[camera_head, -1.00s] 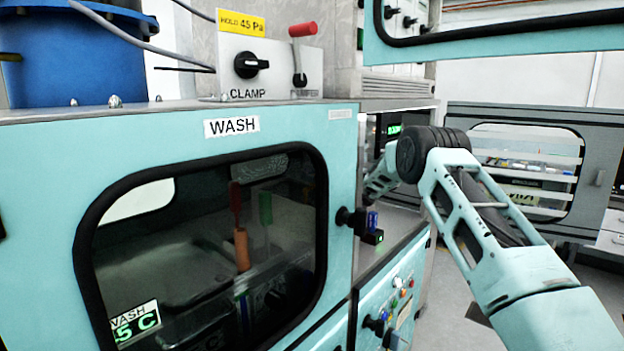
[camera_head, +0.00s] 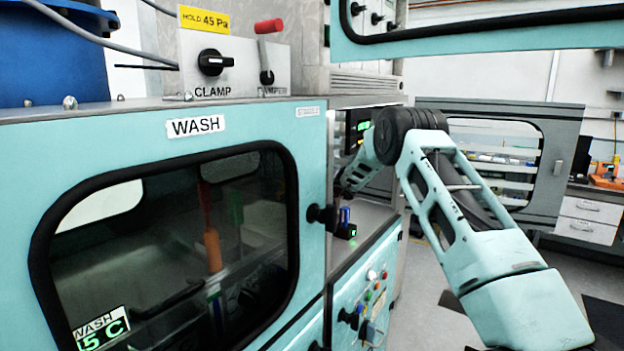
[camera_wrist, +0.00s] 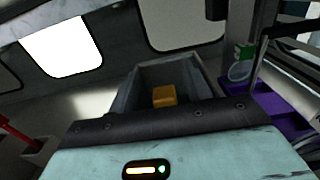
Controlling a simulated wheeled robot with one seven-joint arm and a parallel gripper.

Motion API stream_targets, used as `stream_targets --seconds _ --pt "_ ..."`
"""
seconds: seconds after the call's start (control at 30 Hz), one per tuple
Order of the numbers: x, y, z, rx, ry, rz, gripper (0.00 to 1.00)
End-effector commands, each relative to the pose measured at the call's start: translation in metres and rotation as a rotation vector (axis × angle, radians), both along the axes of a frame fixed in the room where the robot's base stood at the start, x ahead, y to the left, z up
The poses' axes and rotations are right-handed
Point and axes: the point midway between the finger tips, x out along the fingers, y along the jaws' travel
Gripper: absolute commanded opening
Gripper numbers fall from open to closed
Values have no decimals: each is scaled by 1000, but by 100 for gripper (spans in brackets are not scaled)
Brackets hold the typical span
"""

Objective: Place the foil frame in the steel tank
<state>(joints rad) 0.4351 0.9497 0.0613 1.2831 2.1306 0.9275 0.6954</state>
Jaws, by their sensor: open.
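My gripper (camera_wrist: 160,120) shows in the wrist view as a teal housing with a black bolted edge; its fingertips cannot be made out. Beyond it stands an open grey metal box (camera_wrist: 138,85), which may be the steel tank. A small orange-yellow block (camera_wrist: 164,96) shows inside it. The gripper looks apart from both. In the head view my arm reaches into the opening right of the wash cabinet, and the gripper end is hidden there. I cannot make out the foil frame in any view.
The wash cabinet (camera_head: 310,240) has a dark, closed window. A raised teal window panel (camera_head: 480,35) hangs above my arm. In the wrist view, a purple tray (camera_wrist: 283,110) and a clear round container (camera_wrist: 240,71) lie right of the box. A red part (camera_wrist: 15,132) stands at left.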

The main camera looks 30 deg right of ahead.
Motion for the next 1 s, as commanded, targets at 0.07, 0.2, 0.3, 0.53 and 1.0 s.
stream_targets --seconds 0.07,0.2,0.3,0.53,1.0 --pt "-16 -7 -4 -1 -1 -3 49" --pt "-44 -17 -5 0 0 -2 49" --pt "-62 -22 -4 -1 -1 -1 49" --pt "-83 -29 -2 -1 -1 1 49" --pt "-86 -30 -1 -1 0 1 49"
